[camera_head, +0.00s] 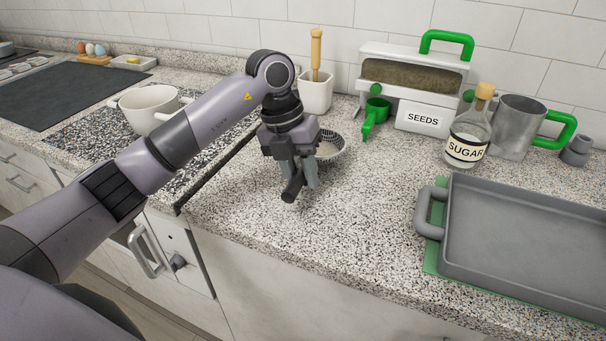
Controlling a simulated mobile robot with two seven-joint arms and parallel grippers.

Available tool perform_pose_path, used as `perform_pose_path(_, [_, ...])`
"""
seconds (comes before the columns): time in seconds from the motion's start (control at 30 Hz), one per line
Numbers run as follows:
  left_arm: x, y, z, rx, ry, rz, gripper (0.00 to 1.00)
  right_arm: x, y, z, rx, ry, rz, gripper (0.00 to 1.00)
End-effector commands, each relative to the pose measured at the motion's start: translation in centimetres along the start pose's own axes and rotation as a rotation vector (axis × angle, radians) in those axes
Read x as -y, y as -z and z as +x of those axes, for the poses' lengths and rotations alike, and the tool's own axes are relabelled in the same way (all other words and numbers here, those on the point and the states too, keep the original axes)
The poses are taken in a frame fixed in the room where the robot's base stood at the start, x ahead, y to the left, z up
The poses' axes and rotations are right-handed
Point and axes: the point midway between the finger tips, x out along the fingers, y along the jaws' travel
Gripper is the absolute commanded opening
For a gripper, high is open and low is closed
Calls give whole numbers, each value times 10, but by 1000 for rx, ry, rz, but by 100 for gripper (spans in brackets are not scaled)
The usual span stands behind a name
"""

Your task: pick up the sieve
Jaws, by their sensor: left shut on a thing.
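The sieve (332,146) is a small round bowl with a grey rim and a pale inside, partly hidden behind my left gripper. A dark thick handle sticks out toward the counter's front edge between the fingers. My left gripper (299,178) points down and is shut on this handle. I cannot tell whether the sieve touches the counter or is slightly above it. My right gripper is not in view.
A white utensil pot (316,94) and a seeds dispenser (415,78) stand behind. A sugar bottle (467,140) and metal mug (514,125) are at right. A grey tray (520,245) fills the right front. A white pot (149,108) stands left. The counter's middle front is clear.

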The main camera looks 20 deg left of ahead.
Motion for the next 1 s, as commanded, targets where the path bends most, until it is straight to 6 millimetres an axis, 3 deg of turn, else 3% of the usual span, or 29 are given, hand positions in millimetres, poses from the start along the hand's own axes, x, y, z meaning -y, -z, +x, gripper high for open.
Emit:
perform_pose_path(0.17, [7, -1, -28, 6, 1, 1, 0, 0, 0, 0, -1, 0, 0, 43])
perform_pose_path(0.6, [38, 0, -142, 5, 1, 0, 0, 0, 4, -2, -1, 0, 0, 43])
perform_pose_path(0.8, [45, 0, -170, 2, 1, 0, 0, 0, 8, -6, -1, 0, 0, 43])
perform_pose_path(1.0, [49, 0, -184, 1, 1, 0, 0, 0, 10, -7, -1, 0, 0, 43])
